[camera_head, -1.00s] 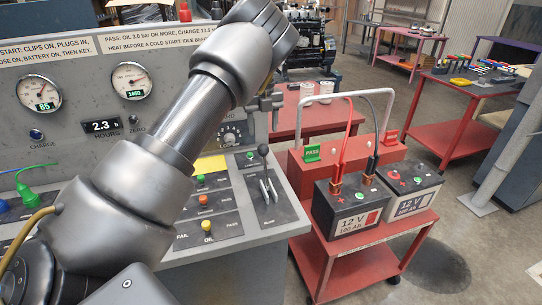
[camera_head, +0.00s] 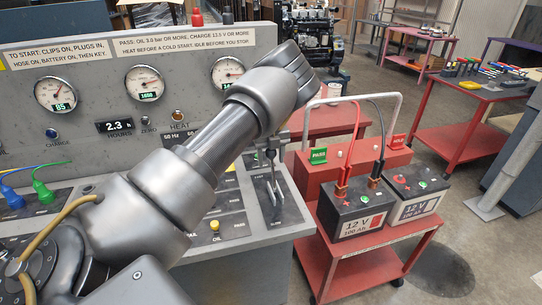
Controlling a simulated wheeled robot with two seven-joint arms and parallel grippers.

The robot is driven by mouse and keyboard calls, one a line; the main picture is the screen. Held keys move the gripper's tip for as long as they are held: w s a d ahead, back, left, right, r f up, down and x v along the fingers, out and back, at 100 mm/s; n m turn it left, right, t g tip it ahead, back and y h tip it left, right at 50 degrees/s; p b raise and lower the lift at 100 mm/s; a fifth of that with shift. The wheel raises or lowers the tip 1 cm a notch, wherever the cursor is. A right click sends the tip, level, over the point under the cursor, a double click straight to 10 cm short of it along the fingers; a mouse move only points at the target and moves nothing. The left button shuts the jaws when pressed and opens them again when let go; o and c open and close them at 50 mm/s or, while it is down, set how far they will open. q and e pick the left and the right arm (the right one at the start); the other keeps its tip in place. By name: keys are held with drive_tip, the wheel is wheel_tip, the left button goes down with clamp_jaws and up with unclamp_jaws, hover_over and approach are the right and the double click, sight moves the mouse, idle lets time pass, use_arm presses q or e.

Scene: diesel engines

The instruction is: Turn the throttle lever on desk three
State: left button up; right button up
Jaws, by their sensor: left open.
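The throttle lever (camera_head: 273,188) stands in a dark plate at the right end of the grey desk's sloped top. Its metal lower part shows in front of the plate, with a "SLOW" label below it. My left gripper (camera_head: 271,153) hangs down from the arm's wrist at the lever's upper end. It is open, with its fingers pointing down, and the lever's black knob is mostly hidden among them. I cannot tell whether the fingers touch it. My right gripper is not in view.
My left arm crosses the desk's gauge panel (camera_head: 95,60) and hides some switches. A yellow button (camera_head: 214,226) sits left of the lever plate. A red cart (camera_head: 365,262) with two 12 V batteries (camera_head: 352,213) stands close on the right.

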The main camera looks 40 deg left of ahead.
use_arm(q)
clamp_jaws()
drive_tip(key=shift+d, duration=0.1)
drive_tip(key=shift+s+d+r+b, duration=0.15)
drive_tip(key=shift+s+b, duration=0.05)
drive_tip(key=shift+b, duration=0.1)
unclamp_jaws()
drive_tip(key=shift+r, duration=0.1)
idle(0.4)
drive_tip(key=r+b, duration=0.1)
drive_tip(key=r, duration=0.3)
drive_tip(key=r+b, duration=0.1)
drive_tip(key=r, duration=0.4)
drive_tip(key=shift+s+d+r, duration=0.1)
drive_tip(key=shift+d+r, duration=0.1)
drive_tip(key=shift+r, duration=0.6)
